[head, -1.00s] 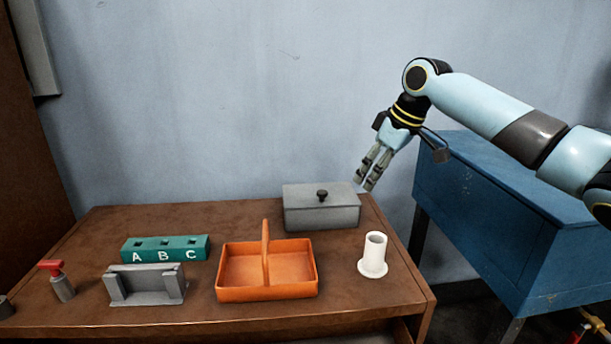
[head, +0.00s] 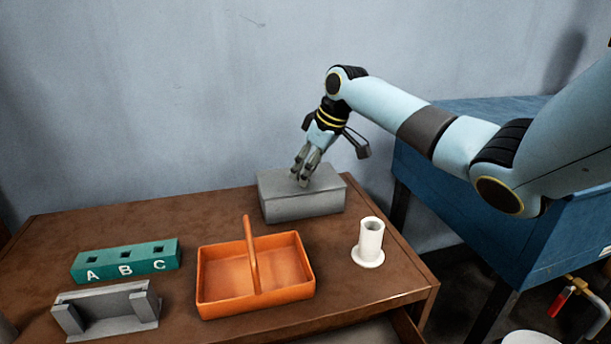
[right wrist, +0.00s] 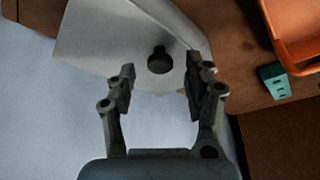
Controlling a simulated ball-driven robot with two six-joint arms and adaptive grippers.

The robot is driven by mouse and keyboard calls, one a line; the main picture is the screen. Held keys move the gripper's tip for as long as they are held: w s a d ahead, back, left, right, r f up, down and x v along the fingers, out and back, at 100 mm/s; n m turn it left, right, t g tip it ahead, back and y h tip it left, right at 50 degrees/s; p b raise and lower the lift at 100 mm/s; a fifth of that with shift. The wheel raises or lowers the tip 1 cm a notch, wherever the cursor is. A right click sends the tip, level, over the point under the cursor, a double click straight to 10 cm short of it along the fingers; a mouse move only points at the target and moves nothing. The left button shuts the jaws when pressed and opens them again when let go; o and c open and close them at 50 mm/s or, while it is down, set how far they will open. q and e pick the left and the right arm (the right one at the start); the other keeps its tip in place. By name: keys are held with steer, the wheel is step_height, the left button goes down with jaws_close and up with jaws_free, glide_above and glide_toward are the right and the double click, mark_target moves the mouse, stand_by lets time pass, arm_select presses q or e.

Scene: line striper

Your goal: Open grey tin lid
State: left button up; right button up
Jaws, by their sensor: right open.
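The grey tin (head: 303,207) stands at the back right of the brown table, with its flat grey lid (head: 325,181) on. My right gripper (head: 300,180) is over the lid in the head view and hides the knob there. In the right wrist view the dark round knob (right wrist: 160,61) shows on the lid (right wrist: 105,45). The open fingers of my right gripper (right wrist: 160,88) are on either side of the space just short of the knob, with nothing between them. My left gripper is in neither view.
An orange divided tray (head: 225,295) stands in front of the tin. A white flanged tube (head: 370,243) stands to its right. A teal block marked A, B, C (head: 125,261) and a grey bracket (head: 105,312) are at the left. A blue cabinet (head: 450,190) is at the right.

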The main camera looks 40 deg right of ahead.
steer(key=shift+w+a+f, duration=0.1)
steer(key=shift+w+f, duration=0.15)
steer(key=shift+f, duration=0.45)
steer(key=c, duration=0.4)
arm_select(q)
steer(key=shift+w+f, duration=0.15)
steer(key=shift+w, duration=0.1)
arm_select(e)
jaws_close()
